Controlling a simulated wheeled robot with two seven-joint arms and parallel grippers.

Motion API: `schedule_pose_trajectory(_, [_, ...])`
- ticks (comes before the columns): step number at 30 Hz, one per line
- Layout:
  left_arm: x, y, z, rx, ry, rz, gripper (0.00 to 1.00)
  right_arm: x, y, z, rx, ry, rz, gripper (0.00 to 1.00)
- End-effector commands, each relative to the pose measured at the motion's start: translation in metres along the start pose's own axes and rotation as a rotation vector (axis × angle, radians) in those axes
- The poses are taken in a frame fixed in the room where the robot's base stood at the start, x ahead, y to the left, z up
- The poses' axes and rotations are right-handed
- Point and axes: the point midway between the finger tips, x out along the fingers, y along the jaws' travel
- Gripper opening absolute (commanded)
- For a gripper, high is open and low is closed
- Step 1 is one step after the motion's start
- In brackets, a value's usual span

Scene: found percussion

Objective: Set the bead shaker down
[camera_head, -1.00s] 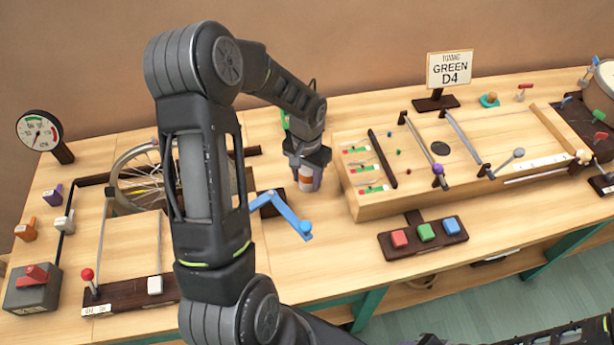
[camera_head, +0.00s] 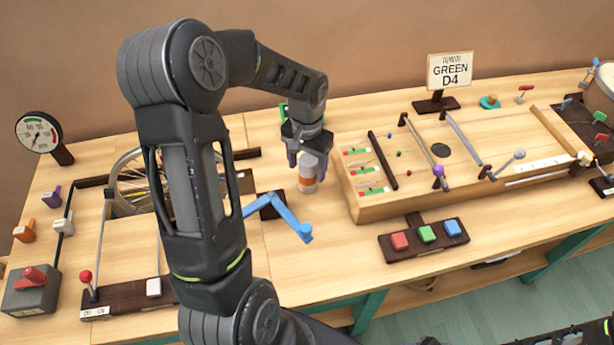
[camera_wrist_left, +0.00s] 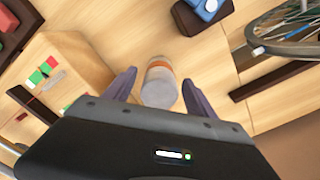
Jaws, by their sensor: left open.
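The bead shaker (camera_head: 308,172) is a small cylinder with a pale cap and an orange band. It stands upright on the wooden table between the blue crank and the long wooden string box. In the left wrist view the shaker (camera_wrist_left: 159,84) shows from above, between the two spread purple fingers and apart from both. My left gripper (camera_head: 307,160) is open, just above and around the shaker's upper part. Its fingers (camera_wrist_left: 157,95) hold nothing. The gripper partly hides the shaker's top in the head view. My right gripper is not seen.
A blue crank (camera_head: 287,215) is close to the shaker's left. The wooden string box (camera_head: 375,207) is close on its right. A spoked wheel (camera_head: 130,180) stands further left. A block with red, green and blue buttons (camera_head: 427,237) sits in front of the box.

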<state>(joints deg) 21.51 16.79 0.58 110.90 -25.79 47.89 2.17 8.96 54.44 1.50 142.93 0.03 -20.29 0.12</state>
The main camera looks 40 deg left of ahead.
Motion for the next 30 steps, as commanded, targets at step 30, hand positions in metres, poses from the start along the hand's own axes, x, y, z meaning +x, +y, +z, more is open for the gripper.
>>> schedule_pose_trajectory(30, [-0.067, 0.0, 0.0, 0.001, 0.0, 0.0, 0.65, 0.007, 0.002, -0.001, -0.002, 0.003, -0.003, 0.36])
